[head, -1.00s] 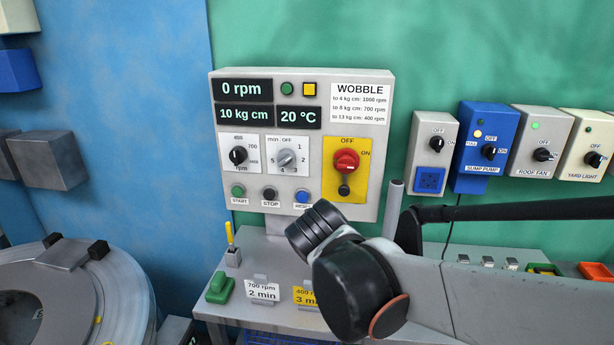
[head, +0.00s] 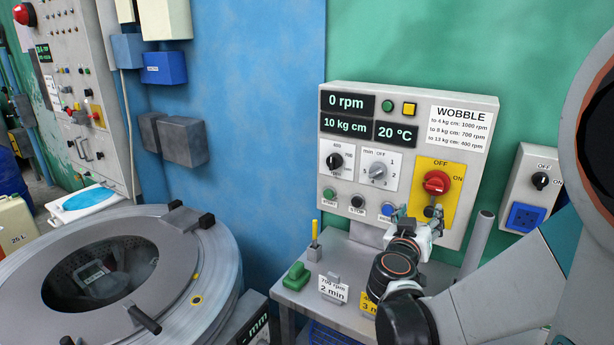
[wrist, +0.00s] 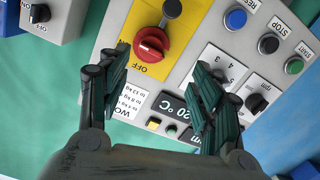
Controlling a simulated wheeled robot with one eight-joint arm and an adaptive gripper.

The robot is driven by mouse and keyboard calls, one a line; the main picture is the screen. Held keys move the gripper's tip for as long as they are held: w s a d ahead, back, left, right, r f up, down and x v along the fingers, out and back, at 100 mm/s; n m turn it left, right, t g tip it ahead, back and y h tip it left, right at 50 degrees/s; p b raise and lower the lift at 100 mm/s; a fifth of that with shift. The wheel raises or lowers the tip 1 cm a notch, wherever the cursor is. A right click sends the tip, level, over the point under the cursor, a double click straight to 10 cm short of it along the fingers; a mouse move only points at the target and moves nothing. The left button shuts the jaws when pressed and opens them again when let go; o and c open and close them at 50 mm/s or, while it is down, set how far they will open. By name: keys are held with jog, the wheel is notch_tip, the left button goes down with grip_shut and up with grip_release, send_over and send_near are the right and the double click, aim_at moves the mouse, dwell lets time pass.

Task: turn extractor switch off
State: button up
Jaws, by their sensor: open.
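A red rotary switch (head: 436,182) sits on a yellow plate (head: 450,168) at the right of a grey control panel. Its plate reads OFF above and ON at the right. Which mark the knob points to is hard to tell. No label naming the extractor is readable. The wrist view shows the red switch (wrist: 151,44) upside down, with OFF below it and a black part (wrist: 172,8) above it. My gripper (wrist: 161,62) is open and empty, its fingers apart. In the head view my gripper (head: 418,222) is in front of the panel's lower edge, below the switch.
The panel also carries a 400/700 rpm dial (head: 334,160), a minutes dial (head: 376,170) and push buttons. A shelf with cards (head: 333,288) is below. A drum machine (head: 190,265) stands left. A blue-socket switch box (head: 530,185) hangs right.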

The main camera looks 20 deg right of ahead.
aim_at(434, 191)
jog(key=shift+t+h, duration=0.3)
jog(key=x, duration=0.4)
jog(key=b+x, duration=0.1)
jog(key=x, duration=0.4)
jog(key=b+x, duration=0.1)
jog(key=x, duration=0.4)
jog(key=shift+s+d+r, duration=0.3)
jog(key=shift+s+r, duration=0.05)
jog(key=shift+s, duration=0.05)
jog(key=c, duration=1.1)
